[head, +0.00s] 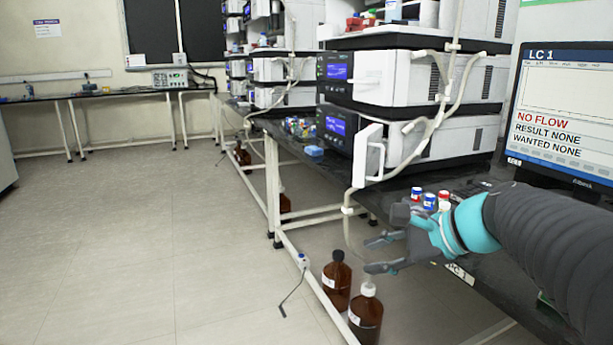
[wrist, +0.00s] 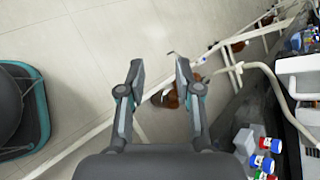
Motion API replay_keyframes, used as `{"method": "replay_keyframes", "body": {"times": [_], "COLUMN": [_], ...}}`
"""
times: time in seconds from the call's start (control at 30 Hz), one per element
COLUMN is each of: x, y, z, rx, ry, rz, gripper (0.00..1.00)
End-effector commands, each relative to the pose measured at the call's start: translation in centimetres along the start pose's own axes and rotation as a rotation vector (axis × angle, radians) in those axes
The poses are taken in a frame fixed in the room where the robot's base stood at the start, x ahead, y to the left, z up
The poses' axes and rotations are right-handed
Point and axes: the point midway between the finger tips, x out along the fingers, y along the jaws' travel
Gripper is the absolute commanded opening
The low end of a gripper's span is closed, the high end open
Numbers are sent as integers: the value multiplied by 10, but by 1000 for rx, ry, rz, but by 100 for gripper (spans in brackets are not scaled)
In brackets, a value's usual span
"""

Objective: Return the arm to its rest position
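My gripper (head: 376,254) is at the end of my arm, which reaches in from the right in the head view. It hangs just off the front edge of the bench, above the floor and the brown bottles. In the wrist view my gripper (wrist: 158,75) has its two fingers apart with nothing between them. Floor and a brown bottle show beyond the fingertips, well below. The arm is extended forward and is not folded in.
The bench (head: 480,275) runs along the right, with small red- and blue-capped vials (head: 430,201) near my wrist. Stacked instruments (head: 400,145) with looping tubes stand behind. A monitor (head: 562,115) is at right. Brown bottles (head: 336,284) stand below. Floor at left is clear.

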Motion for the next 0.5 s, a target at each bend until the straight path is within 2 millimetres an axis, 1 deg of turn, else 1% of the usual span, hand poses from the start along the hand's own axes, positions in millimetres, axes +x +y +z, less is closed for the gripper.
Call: {"method": "replay_keyframes", "body": {"times": [0.03,0.07,0.1,0.17,0.2,0.27,0.3,0.4,0.5], "x": [0,1,0,-3,-6,-12,-16,-27,-36], "y": [24,38,57,83,99,121,134,158,174], "z": [10,11,12,11,9,5,2,-7,-15], "rx": [-128,-209,-321,-490,-605,-780,-895,-1155,-1357], "ry": [50,83,124,183,218,267,296,357,398], "rz": [55,90,138,210,258,332,378,486,571], "gripper": [34,34,34,34,34,34,34,34,34]}}
